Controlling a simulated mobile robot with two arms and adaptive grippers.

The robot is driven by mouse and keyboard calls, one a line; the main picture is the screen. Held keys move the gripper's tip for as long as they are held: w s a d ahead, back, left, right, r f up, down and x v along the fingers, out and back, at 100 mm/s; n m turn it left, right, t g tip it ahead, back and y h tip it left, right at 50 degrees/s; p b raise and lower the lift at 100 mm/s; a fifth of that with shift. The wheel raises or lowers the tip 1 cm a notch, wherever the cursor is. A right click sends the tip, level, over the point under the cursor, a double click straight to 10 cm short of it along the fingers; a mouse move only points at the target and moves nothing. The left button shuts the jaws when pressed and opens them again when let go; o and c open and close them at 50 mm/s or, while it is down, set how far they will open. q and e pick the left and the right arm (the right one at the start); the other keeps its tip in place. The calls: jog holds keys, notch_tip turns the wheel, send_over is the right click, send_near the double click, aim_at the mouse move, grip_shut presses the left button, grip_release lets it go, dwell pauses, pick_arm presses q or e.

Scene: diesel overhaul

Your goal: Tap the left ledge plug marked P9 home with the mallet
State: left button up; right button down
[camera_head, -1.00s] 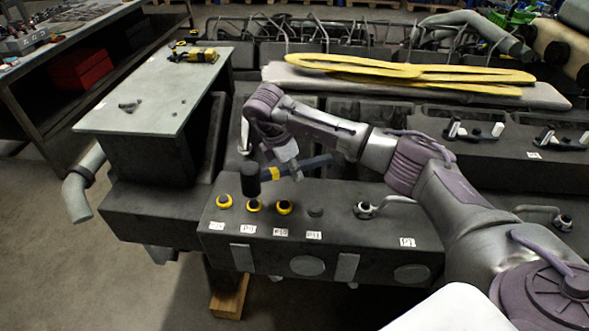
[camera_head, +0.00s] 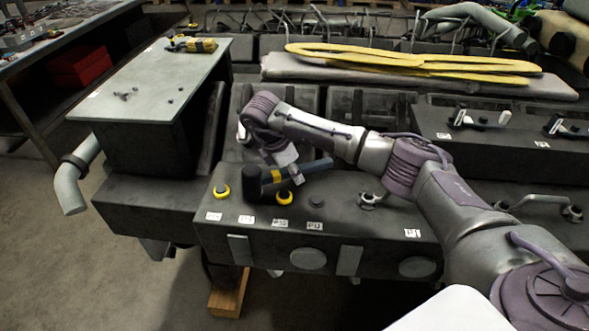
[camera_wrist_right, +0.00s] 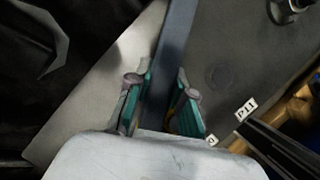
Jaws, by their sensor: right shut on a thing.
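My right gripper (camera_head: 294,172) is shut on the handle of the mallet (camera_head: 252,184). The handle also shows between its fingers (camera_wrist_right: 161,92) in the right wrist view. The mallet's black head is low over the ledge (camera_head: 350,205), over the second plug position from the left. The tag below it (camera_head: 246,219) is too small to read clearly; its place in the row fits P9. The head hides that plug, and I cannot tell whether they touch. Yellow-ringed plugs show to its left (camera_head: 221,192) and right (camera_head: 285,198). My left gripper is out of view.
A dark flat plug (camera_head: 316,201) is on the ledge above tag P11 (camera_head: 315,226). A bent handle (camera_head: 372,198) stands farther right. A grey table (camera_head: 150,85) with a yellow tool (camera_head: 192,45) is at the back left. Yellow gaskets (camera_head: 410,58) lie behind my arm.

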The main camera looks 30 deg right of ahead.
jog(key=shift+f+p, duration=0.2)
jog(key=shift+p, duration=0.3)
jog(key=shift+a+r, duration=0.1)
jog(key=shift+r, duration=0.2)
notch_tip(320, 180, up, 7)
jog(key=p, duration=0.4)
jog(key=shift+f, duration=0.2)
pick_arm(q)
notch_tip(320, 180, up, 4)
pick_arm(e)
jog(key=shift+f, duration=0.1)
